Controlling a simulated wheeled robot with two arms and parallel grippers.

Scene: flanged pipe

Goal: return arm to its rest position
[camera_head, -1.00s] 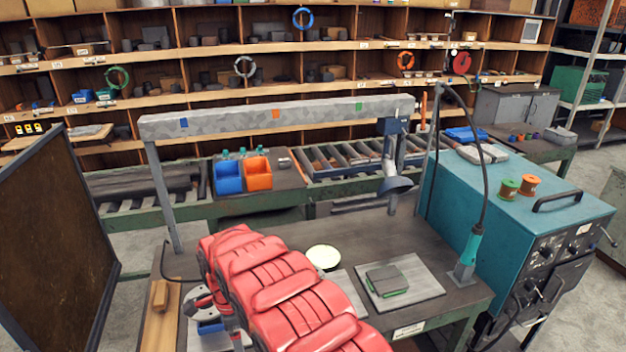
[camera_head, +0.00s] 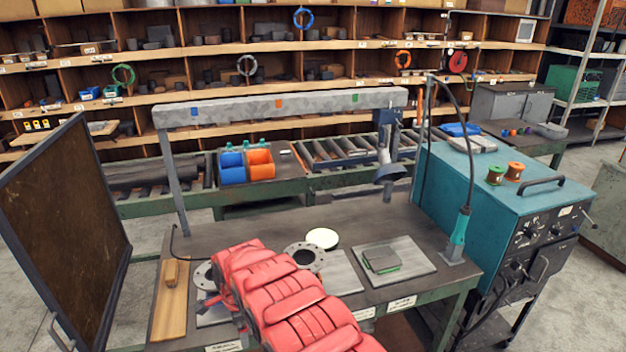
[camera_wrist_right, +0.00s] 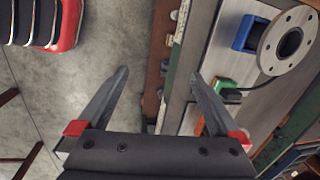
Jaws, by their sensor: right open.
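My red, segmented right arm (camera_head: 290,300) reaches in from the bottom of the head view, above the bench. Its gripper is hidden in that view. In the right wrist view my right gripper (camera_wrist_right: 160,73) is open, with nothing between its fingers. Its fingers lie over the floor and the bench edge. A grey flange with bolt holes (camera_wrist_right: 268,52) is to the right of the fingers, beside a blue block (camera_wrist_right: 247,33). In the head view a grey flange (camera_head: 321,258) shows just behind the arm. My left gripper is not in view.
The bench (camera_head: 225,234) has an overhead beam (camera_head: 300,103). A grey plate with a dark block (camera_head: 381,260) is right of the arm. A teal machine (camera_head: 460,185) stands at the bench's right end. A dark upright panel (camera_head: 65,230) stands at left, with open floor beside it.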

